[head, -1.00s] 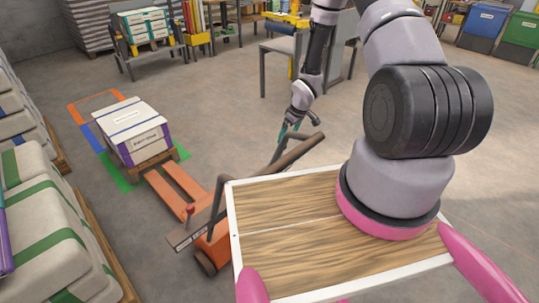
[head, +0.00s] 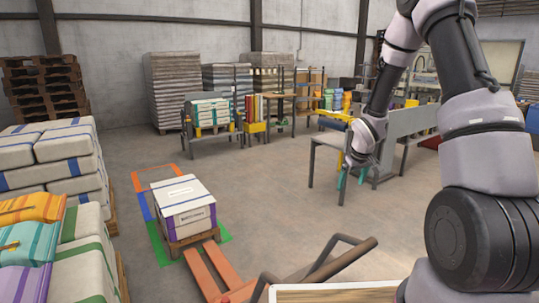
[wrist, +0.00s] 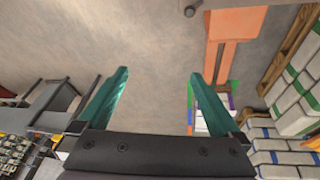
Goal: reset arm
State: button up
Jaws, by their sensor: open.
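My gripper (head: 353,178) hangs in the air at the end of my raised arm, in the middle right of the head view. In the wrist view its two teal fingers (wrist: 158,85) stand wide apart with nothing between them. Behind it in the head view is a grey metal workbench (head: 405,125); the gripper overlaps it in the picture, and I cannot tell how far apart they are.
An orange pallet jack (head: 212,272) with a brown handle (head: 340,262) stands in front of me, its forks toward a pallet with a white-and-purple sack stack (head: 183,205). Sack piles (head: 55,165) line the left. The middle floor is clear.

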jog(key=s+r+m+t, duration=0.15)
jog(key=s+r, duration=0.25)
jog(key=r, duration=0.4)
jog(key=s+r+m, duration=0.2)
jog(key=s+r, duration=0.2)
jog(key=r, duration=0.4)
jog(key=s+r+m, duration=0.1)
jog(key=s+r, duration=0.3)
jog(key=r, duration=0.4)
jog(key=s+a+r+m+t+y, duration=0.1)
jog(key=s+a+r, duration=0.1)
jog(key=s+r, duration=0.3)
jog(key=s+a+r+m+y, duration=0.1)
jog(key=s+r, duration=0.3)
jog(key=s, duration=0.9)
jog(key=shift+a+r+m+t, duration=0.4)
jog(key=shift+a+m, duration=0.35)
jog(key=shift+a, duration=0.15)
